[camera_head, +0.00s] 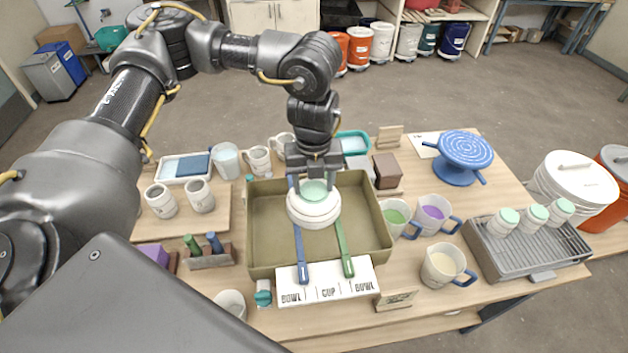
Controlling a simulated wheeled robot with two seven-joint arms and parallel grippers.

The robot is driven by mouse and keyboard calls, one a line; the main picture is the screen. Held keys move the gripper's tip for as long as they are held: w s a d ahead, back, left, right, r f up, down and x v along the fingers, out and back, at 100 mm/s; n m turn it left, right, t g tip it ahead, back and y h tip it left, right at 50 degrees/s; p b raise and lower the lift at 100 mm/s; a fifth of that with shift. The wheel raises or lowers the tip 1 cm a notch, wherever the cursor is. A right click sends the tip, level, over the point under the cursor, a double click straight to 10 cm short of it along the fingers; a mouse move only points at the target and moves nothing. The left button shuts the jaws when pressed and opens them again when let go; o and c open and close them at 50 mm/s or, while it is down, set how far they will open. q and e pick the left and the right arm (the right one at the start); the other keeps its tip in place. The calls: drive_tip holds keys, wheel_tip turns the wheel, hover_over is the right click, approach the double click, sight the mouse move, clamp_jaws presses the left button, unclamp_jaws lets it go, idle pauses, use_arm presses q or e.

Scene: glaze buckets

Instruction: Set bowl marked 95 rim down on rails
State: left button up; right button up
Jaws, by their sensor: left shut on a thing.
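A white bowl (314,213) with a mint-green underside facing up is in the jaws of my left gripper (314,180). It is over the olive basin (262,225), with its rim facing down. Two rails, one blue (301,255) and one green (344,250), run from the basin's front edge back under the bowl. I cannot tell whether the rim touches them. No number is readable on the bowl. A white card (327,283) marked BOWL, CUP, BOWL lies at the basin's front. My right gripper is not in view.
A grey rack (500,262) on the right holds several small white pots with mint-green tops. Mugs (445,262) stand between it and the basin. A blue banding wheel (463,155) stands behind. Cups (160,200) and a tool holder (210,257) crowd the left.

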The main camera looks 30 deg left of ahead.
use_arm(q)
drive_tip(key=shift+f, duration=0.3)
idle(0.5)
drive_tip(key=o, duration=1.6)
drive_tip(key=shift+o, duration=0.2)
wheel_tip(320, 180, up, 11)
drive_tip(key=b, duration=0.2)
drive_tip(key=shift+b, duration=0.4)
drive_tip(key=shift+f, duration=0.1)
